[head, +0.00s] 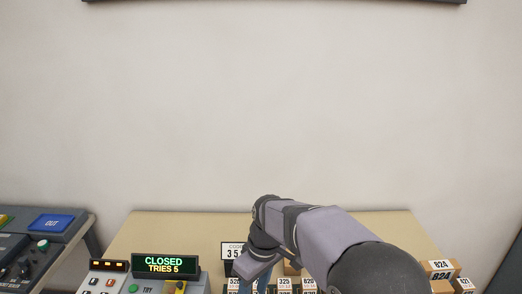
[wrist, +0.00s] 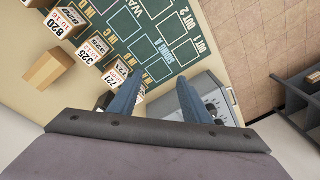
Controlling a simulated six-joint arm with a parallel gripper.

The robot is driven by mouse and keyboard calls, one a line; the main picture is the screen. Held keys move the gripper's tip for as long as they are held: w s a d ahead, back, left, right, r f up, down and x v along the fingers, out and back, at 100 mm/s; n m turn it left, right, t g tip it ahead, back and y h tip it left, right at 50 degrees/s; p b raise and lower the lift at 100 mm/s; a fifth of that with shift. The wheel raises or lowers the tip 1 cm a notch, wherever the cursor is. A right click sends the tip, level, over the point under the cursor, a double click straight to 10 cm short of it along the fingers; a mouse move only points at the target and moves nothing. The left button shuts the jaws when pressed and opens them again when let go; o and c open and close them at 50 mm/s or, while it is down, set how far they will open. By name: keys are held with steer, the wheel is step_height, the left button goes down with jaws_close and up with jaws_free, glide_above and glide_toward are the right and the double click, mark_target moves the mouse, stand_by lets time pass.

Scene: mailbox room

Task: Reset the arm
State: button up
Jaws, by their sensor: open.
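My arm (head: 320,232) reaches from the lower right of the head view over the table, with its elbow-like bend near the middle. My gripper (wrist: 162,86) shows in the wrist view as two blue fingers spread apart, with nothing held between them. The fingers are above the edge of a green marked mat (wrist: 146,52) and a grey panel (wrist: 186,97). In the head view the gripper is mostly hidden behind the arm and cut by the lower edge.
A display (head: 165,265) reads CLOSED, TRIES 5. A console with a blue OUT button (head: 51,222) is at left. Boxes marked 824 (head: 440,267) stand at right. The table's back (head: 190,228) is clear.

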steer(key=s+d+f+m, duration=0.3)
steer(key=s+d+m, duration=0.1)
steer(key=s+d, duration=0.4)
steer(key=s+d+f+m+h, duration=0.1)
steer(key=s+d+f+m, duration=0.2)
steer(key=s+d+m, duration=0.2)
steer(key=s+d, duration=0.3)
steer(key=s, duration=0.1)
steer(key=shift+d+m+h, duration=0.3)
steer(key=shift+d, duration=0.1)
stand_by(0.3)
